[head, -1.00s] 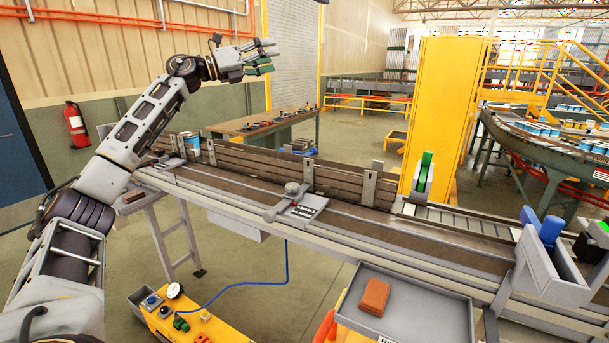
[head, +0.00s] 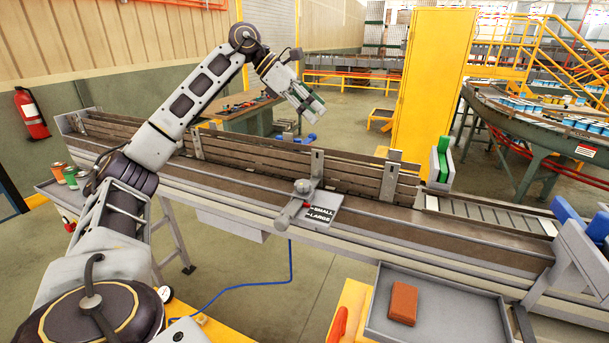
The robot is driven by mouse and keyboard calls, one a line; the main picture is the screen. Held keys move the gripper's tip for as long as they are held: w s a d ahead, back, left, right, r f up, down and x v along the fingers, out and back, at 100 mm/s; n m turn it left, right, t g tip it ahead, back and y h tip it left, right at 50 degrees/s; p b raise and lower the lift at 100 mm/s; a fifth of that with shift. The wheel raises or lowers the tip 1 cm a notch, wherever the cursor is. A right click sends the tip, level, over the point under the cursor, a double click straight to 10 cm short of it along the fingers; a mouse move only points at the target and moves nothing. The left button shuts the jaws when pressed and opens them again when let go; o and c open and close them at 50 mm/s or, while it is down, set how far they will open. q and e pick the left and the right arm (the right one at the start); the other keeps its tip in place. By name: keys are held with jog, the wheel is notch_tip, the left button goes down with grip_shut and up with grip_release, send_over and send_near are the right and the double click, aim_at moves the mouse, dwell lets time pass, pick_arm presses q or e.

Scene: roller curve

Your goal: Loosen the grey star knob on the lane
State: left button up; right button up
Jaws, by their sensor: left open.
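The grey star knob (head: 302,186) sits on top of a grey clamp bracket at the near side of the lane (head: 370,210). A plate marked SMALL and LARGE (head: 320,213) lies beside it, with a small red pointer at its edge. My left arm covers part of the lane's left end. My right gripper is not in view.
Upright wooden guide boards (head: 250,150) on brackets run along the lane. A grey tray (head: 440,310) with an orange-brown block (head: 403,302) is at the front. A green roller (head: 442,155) and blue parts (head: 568,214) stand at right. Cans (head: 70,176) stand at left.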

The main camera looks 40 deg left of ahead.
pick_arm(q)
jog(key=s+a+f+m+g+y, duration=0.3)
jog(key=s+a+f+m+g, duration=0.1)
jog(key=s, duration=0.3)
jog(key=shift+s+f+g, duration=0.2)
jog(key=shift+f+g, duration=0.2)
jog(key=shift+f, duration=0.3)
jog(key=shift+a, duration=0.1)
jog(key=shift+f, duration=0.1)
jog(key=b, duration=0.3)
send_near(303, 182)
jog(key=x, duration=0.7)
jog(key=shift+f+b, duration=0.15)
jog(key=shift+b, duration=0.2)
jog(key=shift+x, duration=0.75)
